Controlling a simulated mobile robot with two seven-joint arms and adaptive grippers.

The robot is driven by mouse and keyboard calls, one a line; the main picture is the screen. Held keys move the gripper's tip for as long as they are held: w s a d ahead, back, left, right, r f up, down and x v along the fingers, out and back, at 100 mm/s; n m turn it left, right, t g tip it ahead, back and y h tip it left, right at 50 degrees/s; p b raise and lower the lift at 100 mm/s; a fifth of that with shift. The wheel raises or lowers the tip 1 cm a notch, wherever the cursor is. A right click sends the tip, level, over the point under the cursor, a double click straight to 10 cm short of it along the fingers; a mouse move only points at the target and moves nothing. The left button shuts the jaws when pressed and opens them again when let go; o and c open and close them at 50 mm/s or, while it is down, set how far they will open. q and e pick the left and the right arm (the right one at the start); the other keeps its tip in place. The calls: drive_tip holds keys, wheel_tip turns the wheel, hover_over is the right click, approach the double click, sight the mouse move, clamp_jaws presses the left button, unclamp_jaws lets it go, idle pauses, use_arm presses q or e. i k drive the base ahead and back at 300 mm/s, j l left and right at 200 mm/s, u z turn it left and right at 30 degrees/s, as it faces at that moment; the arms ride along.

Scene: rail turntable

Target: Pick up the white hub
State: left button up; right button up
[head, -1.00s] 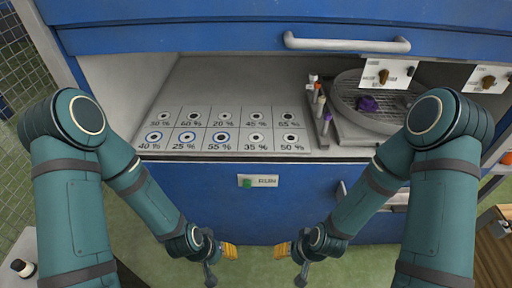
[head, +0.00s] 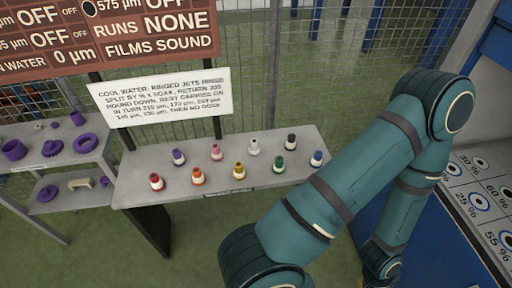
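The white hub (head: 254,147) stands upright on a narrow grey bench (head: 133,188), in the back row between the pink hub (head: 216,152) and the black hub (head: 291,142). Nothing touches it. My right gripper is out of view.
More hubs stand close by, including yellow (head: 238,171), green (head: 278,165) and blue (head: 317,158). A notice (head: 160,97) and wire fence stand behind the bench. A shelf with purple parts (head: 86,143) is at left. The percent-marked panel (head: 478,203) is at right.

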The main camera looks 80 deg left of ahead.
sight(254, 150)
drive_tip(key=u, duration=2.55)
drive_tip(key=i+j+z, duration=0.15)
drive_tip(key=z, duration=0.3)
drive_tip(key=i+j+z, duration=0.3)
drive_tip(key=z, duration=0.15)
drive_tip(key=i+j+z, duration=0.25)
drive_tip(key=z, duration=0.2)
